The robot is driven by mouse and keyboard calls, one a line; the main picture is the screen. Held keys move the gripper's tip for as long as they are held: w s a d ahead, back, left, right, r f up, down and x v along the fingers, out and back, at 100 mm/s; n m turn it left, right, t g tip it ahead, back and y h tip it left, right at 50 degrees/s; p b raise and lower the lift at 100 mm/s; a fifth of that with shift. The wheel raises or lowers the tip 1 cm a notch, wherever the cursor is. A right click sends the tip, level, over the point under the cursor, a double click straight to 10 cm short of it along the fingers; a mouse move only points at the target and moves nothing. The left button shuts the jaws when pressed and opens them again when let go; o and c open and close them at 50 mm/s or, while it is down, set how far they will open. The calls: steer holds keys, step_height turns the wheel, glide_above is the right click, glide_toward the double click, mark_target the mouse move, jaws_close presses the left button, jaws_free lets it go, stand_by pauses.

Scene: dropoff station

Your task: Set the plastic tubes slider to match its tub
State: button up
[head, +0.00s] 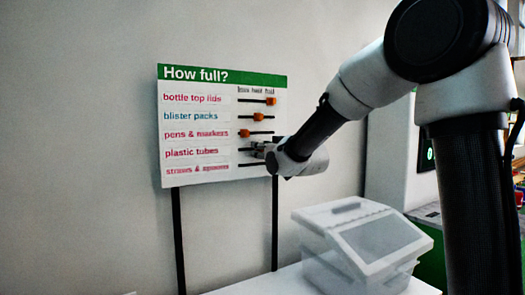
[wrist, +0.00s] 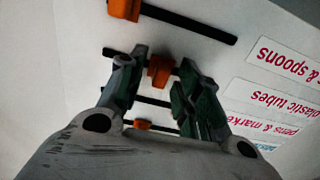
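The white "How full?" board (head: 200,180) stands at the centre left in the head view, with a "plastic tubes" row (head: 192,153). My gripper (head: 262,151) is at the right end of that row and hides its knob there. In the wrist view, the plastic tubes knob (wrist: 160,70) is orange and sits around the middle of its dark track. My gripper (wrist: 157,75) is open, with one finger on each side of the knob; I cannot tell whether either touches it. A clear lidded tub (head: 325,262) stands on a white table; its contents and label are not discernible.
Other orange knobs sit close by: bottle top lids (head: 271,101) at right, blister packs (head: 258,117) near the middle, pens & markers (head: 244,133) at left. The white table (head: 270,283) runs along the bottom.

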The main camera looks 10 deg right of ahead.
steer(key=v, duration=1.2)
steer(key=s+d+f+g+h, duration=0.1)
steer(key=s+d+f+g, duration=0.1)
steer(key=s+f+g, duration=0.35)
steer(key=s+d+f+g+h, duration=0.1)
steer(key=s+f+g+h, duration=0.1)
steer(key=f, duration=0.7)
steer(key=s+d+m+g+h, duration=0.1)
steer(key=s+d, duration=0.3)
steer(key=s, duration=0.4)
steer(key=s+d+f+m+g, duration=0.1)
steer(key=s+d, duration=0.3)
steer(key=s, duration=0.4)
steer(key=s+d+m+g+h, duration=0.1)
steer(key=s+d+g, duration=0.2)
steer(key=s+d, duration=0.2)
steer(key=shift+s+f+m+h, duration=0.3)
steer(key=shift+s, duration=1.2)
